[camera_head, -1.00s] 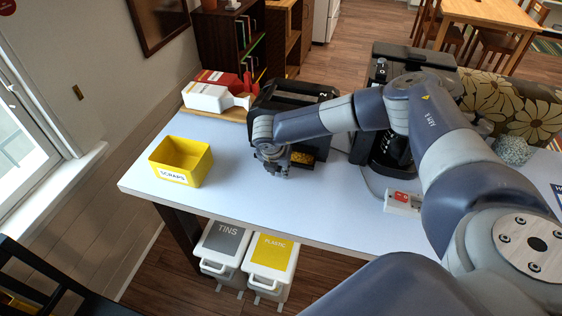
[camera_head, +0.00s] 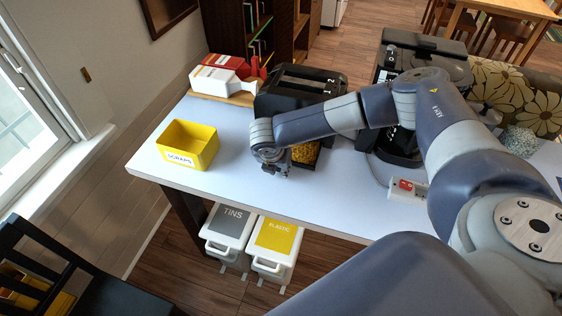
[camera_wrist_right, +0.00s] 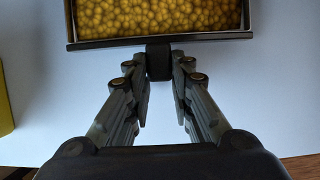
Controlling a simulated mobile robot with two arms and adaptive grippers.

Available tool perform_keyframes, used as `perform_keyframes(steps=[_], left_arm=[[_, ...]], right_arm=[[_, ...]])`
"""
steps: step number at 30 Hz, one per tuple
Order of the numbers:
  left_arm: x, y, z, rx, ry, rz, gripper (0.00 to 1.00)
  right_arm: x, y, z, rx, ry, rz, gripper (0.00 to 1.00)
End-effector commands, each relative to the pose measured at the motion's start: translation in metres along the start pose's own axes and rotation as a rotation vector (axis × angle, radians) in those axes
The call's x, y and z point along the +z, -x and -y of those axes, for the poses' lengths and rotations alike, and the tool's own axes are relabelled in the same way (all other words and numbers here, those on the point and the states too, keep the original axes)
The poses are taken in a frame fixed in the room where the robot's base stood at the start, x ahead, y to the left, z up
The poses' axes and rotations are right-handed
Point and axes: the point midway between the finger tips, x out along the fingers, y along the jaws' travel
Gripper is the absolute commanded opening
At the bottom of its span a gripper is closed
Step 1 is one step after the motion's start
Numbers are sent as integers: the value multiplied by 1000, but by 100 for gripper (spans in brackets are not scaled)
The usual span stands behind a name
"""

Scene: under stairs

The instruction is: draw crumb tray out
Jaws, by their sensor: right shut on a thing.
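The black toaster (camera_head: 300,88) stands on the white table, with its slots on top. Its crumb tray (camera_head: 307,153) sticks out of the front, filled with yellow-brown crumbs. In the right wrist view the tray's front wall (camera_wrist_right: 110,44) spans the top, and a dark grip (camera_wrist_right: 158,62) juts from its middle. My right gripper (camera_head: 280,171) is shut on that grip, in front of the tray. My forearm hides part of the toaster's front and the tray. How far the tray's back end reaches inside is hidden. My left gripper is not in view.
A yellow scraps bin (camera_head: 188,147) stands to the left, clear of the gripper. A coffee machine (camera_head: 410,85) and a power strip (camera_head: 408,190) are to the right. The table's front edge is close to my gripper. White bins (camera_head: 276,247) stand below.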

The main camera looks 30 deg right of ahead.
Motion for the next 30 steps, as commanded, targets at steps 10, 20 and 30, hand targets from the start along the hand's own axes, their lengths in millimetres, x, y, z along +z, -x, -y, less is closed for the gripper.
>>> perform_keyframes(steps=[10, 20, 30], left_arm=[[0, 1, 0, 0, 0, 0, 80], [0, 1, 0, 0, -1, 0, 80], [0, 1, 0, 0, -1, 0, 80]], right_arm=[[-20, 8, 0, 1, 2, -1, 0], [-39, 15, 0, 0, 2, -1, 0], [-46, 19, 0, 1, 1, 0, 0]])
